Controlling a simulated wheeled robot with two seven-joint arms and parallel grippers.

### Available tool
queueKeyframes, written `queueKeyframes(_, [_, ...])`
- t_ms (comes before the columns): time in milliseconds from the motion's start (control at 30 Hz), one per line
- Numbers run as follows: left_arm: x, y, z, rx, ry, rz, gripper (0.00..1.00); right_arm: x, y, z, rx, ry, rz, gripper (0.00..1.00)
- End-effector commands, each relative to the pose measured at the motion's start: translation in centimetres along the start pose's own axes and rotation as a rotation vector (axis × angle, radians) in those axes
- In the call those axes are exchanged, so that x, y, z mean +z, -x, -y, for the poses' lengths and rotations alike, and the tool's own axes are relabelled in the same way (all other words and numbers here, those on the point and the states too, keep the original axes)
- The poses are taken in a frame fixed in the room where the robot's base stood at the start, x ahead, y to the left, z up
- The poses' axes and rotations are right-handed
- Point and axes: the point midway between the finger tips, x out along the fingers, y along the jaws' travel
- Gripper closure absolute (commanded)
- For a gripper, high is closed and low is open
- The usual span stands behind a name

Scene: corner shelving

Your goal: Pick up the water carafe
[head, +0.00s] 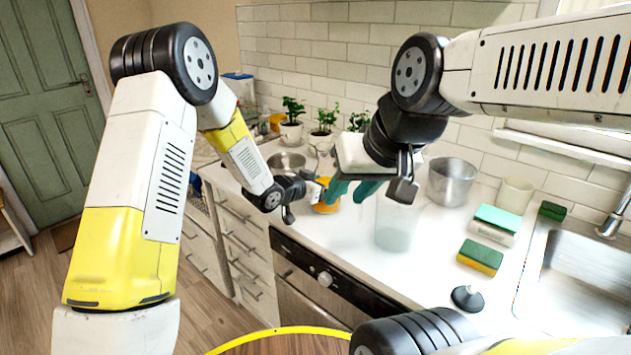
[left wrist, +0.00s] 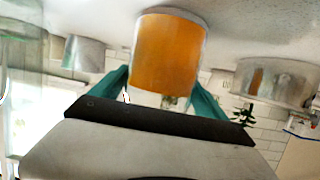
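The water carafe (head: 394,232) is a clear, pale vessel standing upright on the white counter. Its upper part is hidden behind my right gripper. My right gripper (head: 350,193) is above and to the left of it, its teal fingers apart and empty. My left gripper (head: 308,191) is farther left at an orange cup (head: 326,208). In the left wrist view, my left gripper (left wrist: 160,88) has its fingers spread, with the orange cup (left wrist: 170,52) between or just beyond them; contact is unclear. A pale see-through shape (left wrist: 25,35) at the left edge may be the carafe.
A metal pot (head: 452,182) and a cream cup (head: 515,195) stand behind the carafe. Sponges (head: 480,257) lie to its right, before the sink (head: 585,275). Potted plants (head: 291,130) line the back wall. Some bare counter (head: 430,270) lies in front of the carafe.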

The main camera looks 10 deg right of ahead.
Motion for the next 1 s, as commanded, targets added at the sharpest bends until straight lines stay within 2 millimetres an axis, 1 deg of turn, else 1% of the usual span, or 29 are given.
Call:
queueKeyframes(33, [0.0,0.0,0.0,0.000,0.000,0.000,0.27,0.0,0.0,0.0,0.000,0.000,0.000,0.64])
queueKeyframes(67, [0.0,0.0,0.0,0.000,0.000,0.000,0.33,0.0,0.0,0.0,0.000,0.000,0.000,0.64])
queueKeyframes(100, [0.0,0.0,0.0,0.000,0.000,0.000,0.41,0.0,0.0,0.0,0.000,0.000,0.000,0.64])
queueKeyframes(167, [0.0,0.0,0.0,0.000,0.000,0.000,0.53,0.0,0.0,0.0,0.000,0.000,0.000,0.64])
queueKeyframes(200, [0.0,0.0,0.0,0.000,0.000,0.000,0.61,0.0,0.0,0.0,0.000,0.000,0.000,0.64])
queueKeyframes(267, [0.0,0.0,0.0,0.000,0.000,0.000,0.73,0.0,0.0,0.0,0.000,0.000,0.000,0.64])
queueKeyframes(300, [0.0,0.0,0.0,0.000,0.000,0.000,0.80,0.0,0.0,0.0,0.000,0.000,0.000,0.64])
queueKeyframes(367, [0.0,0.0,0.0,0.000,0.000,0.000,0.92,0.0,0.0,0.0,0.000,0.000,0.000,0.64])
queueKeyframes(400, [0.0,0.0,0.0,0.000,0.000,0.000,1.00,0.0,0.0,0.0,0.000,0.000,0.000,0.64])
queueKeyframes(433, [-0.3,0.0,0.0,0.000,-0.001,-0.006,1.00,0.0,0.0,0.0,0.000,0.000,0.000,0.64])
queueKeyframes(767, [-0.4,0.1,0.0,0.000,-0.001,-0.006,1.00,0.0,0.0,0.0,0.000,0.000,0.000,0.64])
queueKeyframes(1000, [-1.1,0.3,0.1,-0.001,-0.001,-0.006,1.00,0.0,0.0,0.0,0.000,0.000,0.000,0.64])
